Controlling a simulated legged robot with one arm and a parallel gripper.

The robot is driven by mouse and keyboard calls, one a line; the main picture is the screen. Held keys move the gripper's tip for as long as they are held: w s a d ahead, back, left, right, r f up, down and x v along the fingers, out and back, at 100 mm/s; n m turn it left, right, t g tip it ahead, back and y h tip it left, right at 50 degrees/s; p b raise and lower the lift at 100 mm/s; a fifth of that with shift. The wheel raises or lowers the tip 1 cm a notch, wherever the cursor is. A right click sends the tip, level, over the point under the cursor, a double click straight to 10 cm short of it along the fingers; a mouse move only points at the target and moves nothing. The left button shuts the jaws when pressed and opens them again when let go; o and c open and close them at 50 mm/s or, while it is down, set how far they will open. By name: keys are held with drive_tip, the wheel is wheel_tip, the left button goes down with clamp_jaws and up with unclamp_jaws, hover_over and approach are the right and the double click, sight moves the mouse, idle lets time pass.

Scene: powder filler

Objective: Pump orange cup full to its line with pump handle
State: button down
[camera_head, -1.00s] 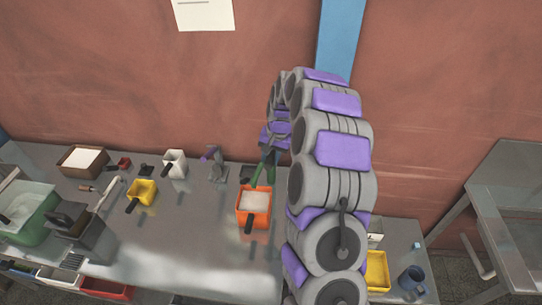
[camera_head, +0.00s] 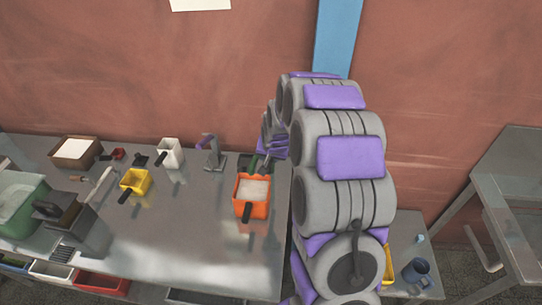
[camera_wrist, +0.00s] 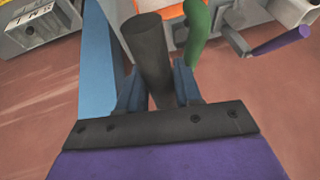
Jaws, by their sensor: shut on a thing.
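The orange cup (camera_head: 240,208) stands on the metal table, just left of my arm, with white powder (camera_head: 253,188) inside and a black handle toward the front. Its fill line cannot be made out. A bit of its orange shows at the top of the wrist view (camera_wrist: 172,8). My gripper (camera_wrist: 158,88) is shut on a thick dark upright bar, which I take to be the pump handle (camera_wrist: 150,45). A green post (camera_wrist: 198,30) stands right beside it. In the head view, my gripper (camera_head: 268,158) is behind the cup, and my arm mostly hides the pump.
A grey device with a purple lever (camera_head: 208,142) stands left of the pump. White (camera_head: 170,153) and yellow (camera_head: 134,182) cups and a tray (camera_head: 85,160) are further left. A blue mug (camera_head: 418,273) is at right. The table's front middle is clear.

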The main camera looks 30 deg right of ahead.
drive_tip(key=shift+f+t+h+b, duration=0.3)
drive_tip(key=shift+f+t+b, duration=0.25)
drive_tip(key=shift+f, duration=0.2)
drive_tip(key=shift+w+f, duration=0.1)
drive_tip(key=shift+f, duration=0.25)
drive_tip(key=shift+f, duration=0.1)
drive_tip(key=c, duration=1.2)
unclamp_jaws()
drive_tip(key=shift+o, duration=0.7)
drive_tip(key=shift+w+a+f, duration=0.1)
drive_tip(key=shift+w, duration=0.1)
drive_tip(key=shift+o, duration=1.1)
drive_tip(key=shift+w, duration=0.1)
drive_tip(key=shift+d+r, duration=0.25)
drive_tip(key=shift+w+r, duration=0.1)
